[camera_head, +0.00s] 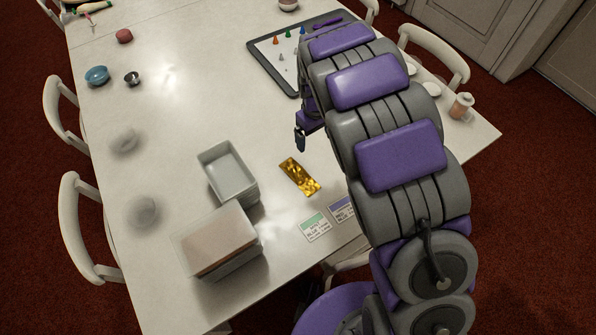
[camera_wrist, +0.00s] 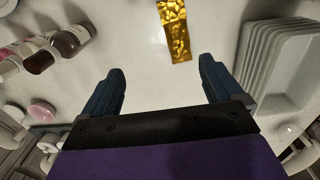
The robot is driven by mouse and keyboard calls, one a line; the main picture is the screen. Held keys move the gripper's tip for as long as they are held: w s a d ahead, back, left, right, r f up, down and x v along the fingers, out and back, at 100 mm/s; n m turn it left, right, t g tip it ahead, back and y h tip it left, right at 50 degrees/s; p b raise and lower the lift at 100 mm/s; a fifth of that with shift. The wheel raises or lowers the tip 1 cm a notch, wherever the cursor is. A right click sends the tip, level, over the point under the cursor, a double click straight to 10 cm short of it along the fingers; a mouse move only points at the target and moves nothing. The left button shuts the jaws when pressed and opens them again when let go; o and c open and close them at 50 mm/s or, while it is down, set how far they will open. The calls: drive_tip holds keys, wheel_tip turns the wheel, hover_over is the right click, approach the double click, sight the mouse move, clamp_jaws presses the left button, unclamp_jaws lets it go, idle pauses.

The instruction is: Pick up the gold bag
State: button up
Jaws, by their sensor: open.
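The gold bag (camera_head: 299,176) is a shiny, crinkled flat strip lying on the white table (camera_head: 190,90). In the wrist view the gold bag (camera_wrist: 176,32) is at the top, ahead of the fingers and slightly right of the gap's middle, its far end cut off by the frame edge. My gripper (camera_wrist: 160,88) is open with nothing between its two dark blue fingers. In the head view my gripper (camera_head: 300,138) is mostly hidden by my arm; one fingertip shows beyond the bag, apart from it.
A grey open bin (camera_head: 247,187) and a stack with a brownish top (camera_head: 214,240) stand left of the bag. Cards (camera_head: 314,227) lie near the table's front edge. A dark-framed board with small cones (camera_head: 262,67) lies farther back. Bare table surrounds the bag.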

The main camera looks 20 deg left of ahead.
drive_tip(key=n, duration=0.1)
hover_over(295, 168)
wheel_tip(295, 168, down, 4)
drive_tip(key=r, duration=0.1)
drive_tip(key=f+b, duration=0.1)
drive_tip(key=f, duration=0.7)
drive_tip(key=d+f+b, duration=0.1)
drive_tip(key=f, duration=0.3)
drive_tip(key=shift+w+f+b, duration=0.15)
drive_tip(key=shift+b, duration=0.2)
drive_tip(key=shift+a+f, duration=0.3)
drive_tip(key=shift+f, duration=0.1)
drive_tip(key=f+b, duration=0.1)
drive_tip(key=f, duration=0.1)
drive_tip(key=f+b, duration=0.1)
drive_tip(key=f, duration=0.1)
drive_tip(key=shift+s+d+f, duration=0.15)
drive_tip(key=shift+s+f, duration=0.05)
drive_tip(key=shift+f, duration=0.15)
drive_tip(key=shift+a, duration=0.35)
drive_tip(key=shift+c, duration=0.3)
drive_tip(key=shift+d+r, duration=0.1)
drive_tip(key=shift+d, duration=0.15)
drive_tip(key=c, duration=0.8)
drive_tip(key=shift+a, duration=0.15)
drive_tip(key=shift+c, duration=1.3)
